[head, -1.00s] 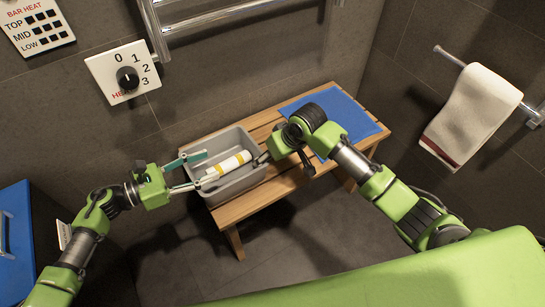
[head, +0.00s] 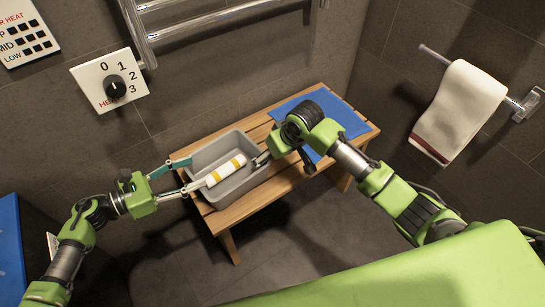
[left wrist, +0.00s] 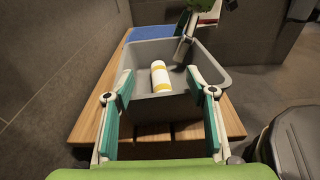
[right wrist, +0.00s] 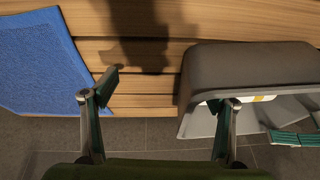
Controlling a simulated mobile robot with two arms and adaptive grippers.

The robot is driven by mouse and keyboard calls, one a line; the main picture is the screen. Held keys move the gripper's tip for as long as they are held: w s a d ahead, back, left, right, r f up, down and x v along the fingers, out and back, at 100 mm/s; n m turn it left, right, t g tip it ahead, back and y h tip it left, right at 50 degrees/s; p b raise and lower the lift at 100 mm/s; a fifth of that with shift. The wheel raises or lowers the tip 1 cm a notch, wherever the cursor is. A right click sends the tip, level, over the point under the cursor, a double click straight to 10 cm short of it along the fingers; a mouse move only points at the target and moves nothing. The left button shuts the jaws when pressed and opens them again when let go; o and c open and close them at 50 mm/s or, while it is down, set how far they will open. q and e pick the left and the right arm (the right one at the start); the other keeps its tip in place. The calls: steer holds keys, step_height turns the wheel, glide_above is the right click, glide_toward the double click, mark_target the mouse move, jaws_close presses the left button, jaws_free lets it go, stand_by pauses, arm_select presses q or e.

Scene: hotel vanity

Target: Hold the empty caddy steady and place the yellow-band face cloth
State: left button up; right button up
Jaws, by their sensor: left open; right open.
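The grey open caddy (head: 250,184) sits on the left part of the wooden bench. A rolled white face cloth with yellow bands (head: 225,171) lies inside it; it also shows in the left wrist view (left wrist: 161,76). My left gripper (head: 191,174) is open and empty at the caddy's left end, its fingers apart and clear of the cloth. My right gripper (right wrist: 168,90) is open at the caddy's other end. In the right wrist view one finger is over the bench and the other overlaps the caddy; I cannot tell if it touches. The forearm partly hides this gripper in the head view.
A blue mat (head: 345,130) lies on the right part of the bench (head: 232,217). A towel (head: 459,108) hangs on a wall rail at right. A metal rack (head: 215,25) and a heat dial (head: 115,88) are on the back wall.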

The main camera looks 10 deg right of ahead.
steer(key=v, duration=1.1)
steer(key=shift+d+f, duration=0.1)
